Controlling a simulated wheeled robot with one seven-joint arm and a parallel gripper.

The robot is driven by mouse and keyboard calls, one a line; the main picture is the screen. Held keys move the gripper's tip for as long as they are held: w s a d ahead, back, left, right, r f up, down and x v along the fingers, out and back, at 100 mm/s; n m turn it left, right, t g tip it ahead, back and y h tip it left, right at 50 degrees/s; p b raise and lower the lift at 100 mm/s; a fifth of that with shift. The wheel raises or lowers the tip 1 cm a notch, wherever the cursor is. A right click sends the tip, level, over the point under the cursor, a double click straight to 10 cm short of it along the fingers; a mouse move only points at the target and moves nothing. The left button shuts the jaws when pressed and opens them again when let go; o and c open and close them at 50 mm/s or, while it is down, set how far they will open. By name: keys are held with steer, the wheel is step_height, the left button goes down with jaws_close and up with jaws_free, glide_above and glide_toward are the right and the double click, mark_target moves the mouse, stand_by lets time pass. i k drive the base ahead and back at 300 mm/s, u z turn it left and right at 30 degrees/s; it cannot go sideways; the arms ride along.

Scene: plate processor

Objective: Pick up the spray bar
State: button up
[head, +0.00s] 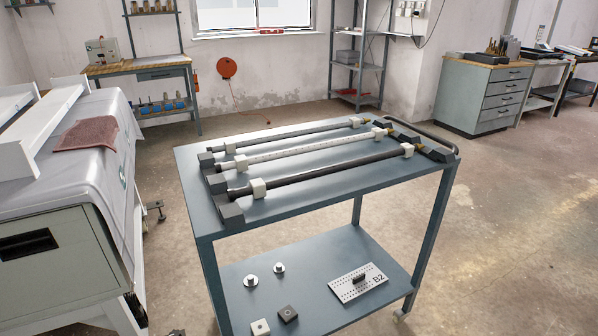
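Three long bars lie side by side on the top of a blue-grey cart (340,193). The middle one is a white bar (303,149) with a row of small dark marks along it, which looks most like the spray bar. It rests across pale support blocks, with a brass-coloured piece near its right end. Behind it lies a thin dark grey bar (292,135), and in front a thicker black bar (325,171). Dark blocks stand at both ends of the bars. My gripper is not in view.
The cart's lower shelf (318,290) holds a perforated plate (345,291) marked B2 and several small parts. A grey-covered machine (75,150) with a reddish cloth (85,136) stands close on the left. Floor (510,230) is clear to the right.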

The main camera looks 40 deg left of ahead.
mark_target(257, 188)
steer(key=u, duration=2)
